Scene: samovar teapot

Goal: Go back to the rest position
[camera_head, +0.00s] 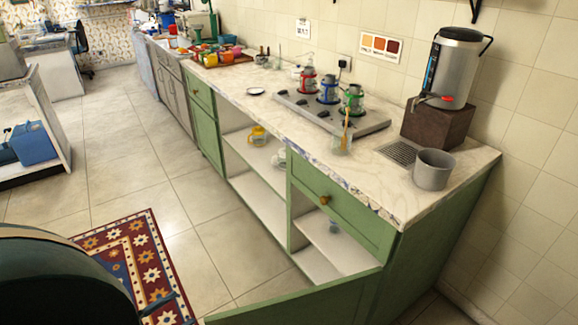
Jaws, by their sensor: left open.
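A large dark rounded part of my own body fills the bottom left corner. Beside it, a small dark piece of my left gripper (157,306) shows low over the patterned rug, far from the counter; most of it is hidden or out of frame, and I see nothing held in it. My right gripper is not in view. The silver samovar (455,68) with a black lid and red tap handle stands on a dark brown block (437,124) at the counter's right end. A grey pot (433,170) stands upright in front of it, beside a drain grate (399,152).
The marble-topped counter (232,85) bears a stove (330,112) with red, blue and green teapots. A glass with utensils (342,140) stands near its front edge. The tiled floor is clear around the red rug (140,262).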

